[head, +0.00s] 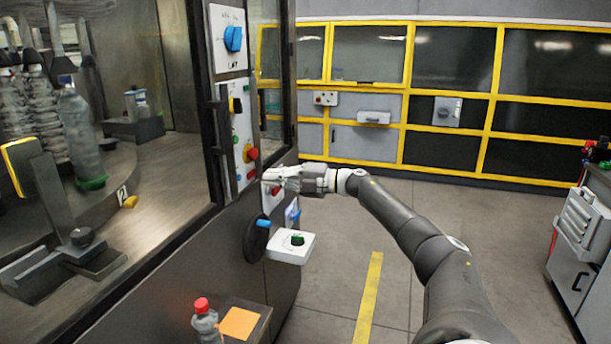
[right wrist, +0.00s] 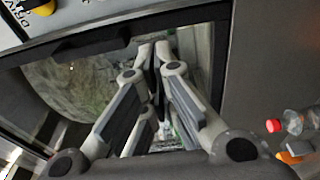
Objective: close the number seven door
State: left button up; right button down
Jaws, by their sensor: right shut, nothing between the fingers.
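A glazed door with a dark frame (head: 201,100) is on the left machine in the head view. I can read no number seven on it, and I cannot tell whether it is fully closed. My right gripper (head: 272,180) is shut and empty, in front of the machine's side panel and right of the door frame. In the right wrist view the fingertips of the right gripper (right wrist: 157,52) are together before a dark-framed glass pane (right wrist: 80,85). Whether they touch it is unclear. My left gripper is out of view.
A control panel (head: 240,125) with knobs is above my right gripper. A white box with a green knob (head: 290,246) and a black handwheel (head: 256,238) are below. A red-capped bottle (head: 205,322) stands low in front. Open floor (head: 325,270) is at right.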

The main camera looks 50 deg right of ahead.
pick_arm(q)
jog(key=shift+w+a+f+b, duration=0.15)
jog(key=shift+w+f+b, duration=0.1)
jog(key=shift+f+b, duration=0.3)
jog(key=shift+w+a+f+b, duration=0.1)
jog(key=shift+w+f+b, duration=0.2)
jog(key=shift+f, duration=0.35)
pick_arm(e)
jog(key=s+d, duration=0.2)
jog(key=d, duration=0.4)
jog(key=shift+s+d+f, duration=0.15)
jog(key=shift+d+f, duration=0.15)
jog(key=shift+d, duration=0.1)
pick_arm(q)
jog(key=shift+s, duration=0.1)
